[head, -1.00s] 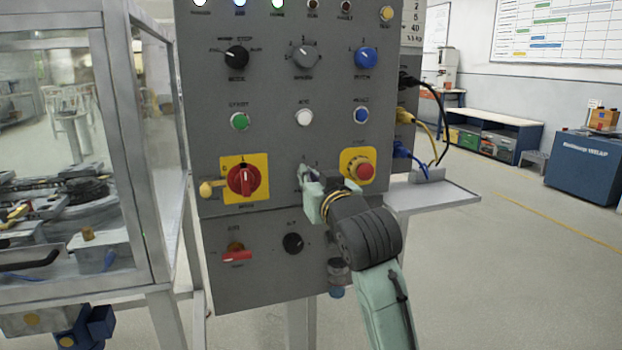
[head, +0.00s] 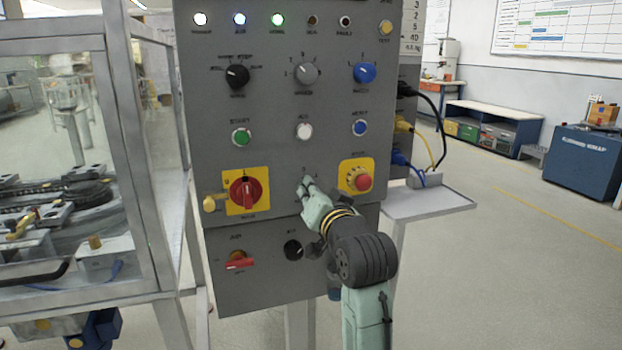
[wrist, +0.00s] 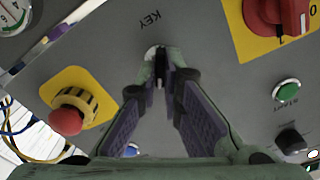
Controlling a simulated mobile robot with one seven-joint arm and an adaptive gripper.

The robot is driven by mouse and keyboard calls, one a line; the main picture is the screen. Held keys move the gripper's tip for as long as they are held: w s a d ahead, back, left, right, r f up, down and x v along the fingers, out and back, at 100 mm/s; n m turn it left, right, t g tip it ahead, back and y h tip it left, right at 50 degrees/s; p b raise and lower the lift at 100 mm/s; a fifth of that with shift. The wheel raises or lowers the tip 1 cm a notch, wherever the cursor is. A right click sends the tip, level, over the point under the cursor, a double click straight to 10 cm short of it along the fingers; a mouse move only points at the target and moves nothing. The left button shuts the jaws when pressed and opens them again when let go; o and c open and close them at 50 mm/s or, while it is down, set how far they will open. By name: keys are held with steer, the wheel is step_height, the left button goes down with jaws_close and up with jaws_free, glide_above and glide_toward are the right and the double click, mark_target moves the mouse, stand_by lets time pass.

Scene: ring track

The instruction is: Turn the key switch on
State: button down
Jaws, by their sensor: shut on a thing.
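The key switch (wrist: 151,53) is on the grey control panel, beside the printed word KEY, which is upside down in the wrist view. My gripper (wrist: 160,72) is shut on the key at its fingertips, with the fingers pointing straight at the panel. The fingertips hide most of the key and lock, so the key's exact angle cannot be told. In the head view my gripper (head: 308,185) reaches the panel from the lower right, between the red rotary switch and the emergency stop, and covers the key switch.
The red emergency stop (head: 362,181) on its yellow plate is close right of my gripper. The red rotary switch (head: 243,193) is to its left. A black knob (head: 293,249) sits below. A grey shelf (head: 430,202) and plugged cables (head: 436,115) are at the panel's right side.

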steer(key=shift+m+p, duration=2.7)
steer(key=shift+m, duration=0.3)
steer(key=shift+d, duration=0.1)
steer(key=c, duration=1.7)
jaws_free()
steer(key=v, duration=1.2)
